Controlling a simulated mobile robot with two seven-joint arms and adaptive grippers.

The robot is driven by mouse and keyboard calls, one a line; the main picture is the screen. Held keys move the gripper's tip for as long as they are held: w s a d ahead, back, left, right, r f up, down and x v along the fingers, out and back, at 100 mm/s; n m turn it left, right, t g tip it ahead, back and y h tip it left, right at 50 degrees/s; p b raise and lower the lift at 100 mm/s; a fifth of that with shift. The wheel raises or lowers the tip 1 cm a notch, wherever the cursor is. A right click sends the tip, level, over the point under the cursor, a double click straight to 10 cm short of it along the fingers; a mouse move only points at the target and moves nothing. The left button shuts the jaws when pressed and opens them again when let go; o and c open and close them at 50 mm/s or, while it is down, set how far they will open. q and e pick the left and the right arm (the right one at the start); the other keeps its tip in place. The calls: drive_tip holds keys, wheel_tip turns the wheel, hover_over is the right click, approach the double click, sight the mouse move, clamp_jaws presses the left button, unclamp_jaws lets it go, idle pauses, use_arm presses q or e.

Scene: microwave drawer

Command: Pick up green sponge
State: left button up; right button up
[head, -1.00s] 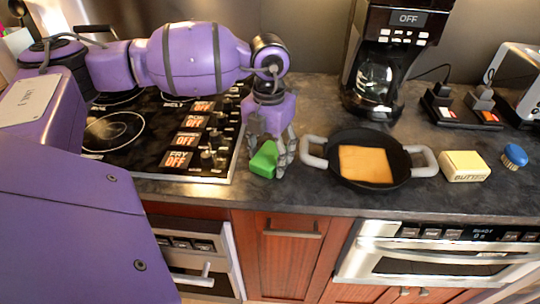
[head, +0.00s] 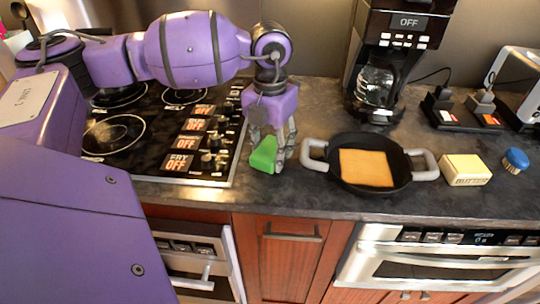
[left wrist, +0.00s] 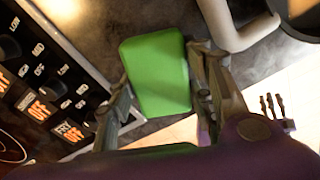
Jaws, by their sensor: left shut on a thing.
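The green sponge (head: 263,154) is at the counter between the stove and the black pan, looking tilted. My left gripper (head: 272,150) points down at it from above and is shut on it. In the left wrist view the sponge (left wrist: 157,72) sits between the two fingers (left wrist: 162,92), its broad green face showing. I cannot tell whether the sponge still touches the counter. My right gripper is not in view.
A black pan (head: 345,182) with grey handles holds a square orange-brown slice (head: 366,168), close right of the gripper. The stovetop (head: 140,128) with its knobs lies left. A coffee maker (head: 365,110), butter box (head: 467,169) and blue-topped brush (head: 515,159) stand farther right.

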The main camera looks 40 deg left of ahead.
use_arm(q)
drive_tip(key=s+d+r, duration=0.1)
drive_tip(key=r, duration=0.1)
drive_tip(key=s+d+r, duration=0.2)
drive_tip(key=r, duration=0.1)
drive_tip(key=shift+r, duration=0.3)
drive_tip(key=s+d+r, duration=0.4)
drive_tip(key=s+d, duration=0.2)
drive_tip(key=s, duration=0.1)
drive_tip(key=shift+d+r+b, duration=0.3)
drive_tip(key=shift+r+b, duration=0.05)
drive_tip(key=shift+s, duration=0.1)
